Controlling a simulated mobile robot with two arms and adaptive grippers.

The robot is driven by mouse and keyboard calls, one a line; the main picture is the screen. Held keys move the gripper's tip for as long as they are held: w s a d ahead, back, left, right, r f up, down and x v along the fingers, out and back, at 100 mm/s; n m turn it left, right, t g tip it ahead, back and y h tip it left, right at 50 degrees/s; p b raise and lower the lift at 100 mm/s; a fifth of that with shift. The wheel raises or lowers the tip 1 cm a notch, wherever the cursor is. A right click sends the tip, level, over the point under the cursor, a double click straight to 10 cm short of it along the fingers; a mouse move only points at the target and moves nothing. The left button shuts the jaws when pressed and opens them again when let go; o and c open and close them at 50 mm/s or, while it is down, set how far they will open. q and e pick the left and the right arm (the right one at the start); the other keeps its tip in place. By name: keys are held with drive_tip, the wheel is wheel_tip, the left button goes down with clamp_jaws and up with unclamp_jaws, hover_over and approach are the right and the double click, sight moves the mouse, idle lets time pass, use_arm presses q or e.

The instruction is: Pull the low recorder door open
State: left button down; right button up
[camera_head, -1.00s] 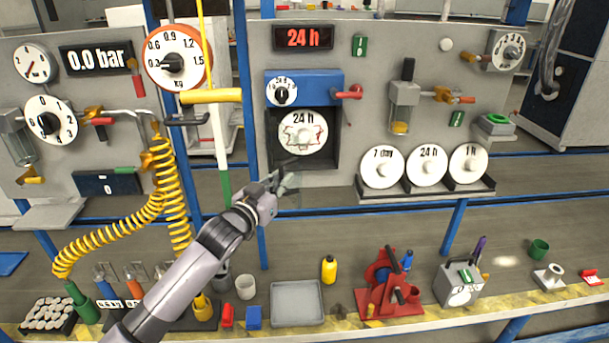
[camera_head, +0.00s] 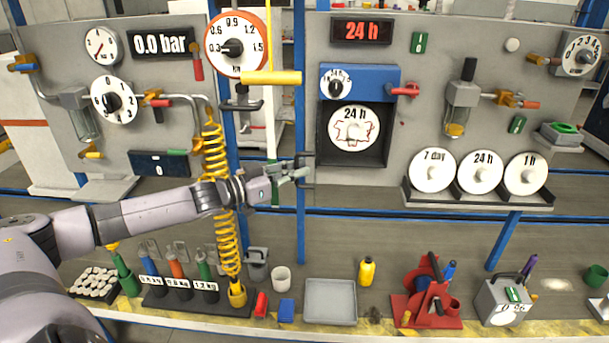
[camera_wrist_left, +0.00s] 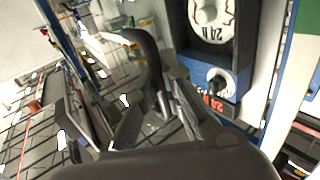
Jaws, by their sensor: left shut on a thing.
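The recorder (camera_head: 340,82) has a blue top with a small dial and a red-handled knob. Below it is a dark recess holding a white 24 h chart disc (camera_head: 353,129), which faces me uncovered. My left gripper (camera_head: 301,171) is at the lower left of the recess, beside its left edge. It is shut on a small dark piece that looks like the door handle (camera_head: 309,180). The door panel itself is hard to make out. In the left wrist view the fingers (camera_wrist_left: 160,125) are close together, with the blue recorder top (camera_wrist_left: 212,80) beside them. My right gripper is not in view.
Several white discs stand on a rack (camera_head: 478,200) to the right. A blue upright (camera_head: 301,225) and a yellow coiled hose (camera_head: 224,240) are near my left arm. The bench below holds a grey tray (camera_head: 330,302), a yellow bottle (camera_head: 366,271) and a red device (camera_head: 430,300).

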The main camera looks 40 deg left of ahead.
use_arm(q)
drive_tip(key=shift+s+a+f, duration=0.15)
drive_tip(key=shift+a, duration=0.1)
idle(0.4)
drive_tip(key=c, duration=1.7)
unclamp_jaws()
drive_tip(key=shift+v, duration=6)
drive_tip(key=shift+a, duration=0.15)
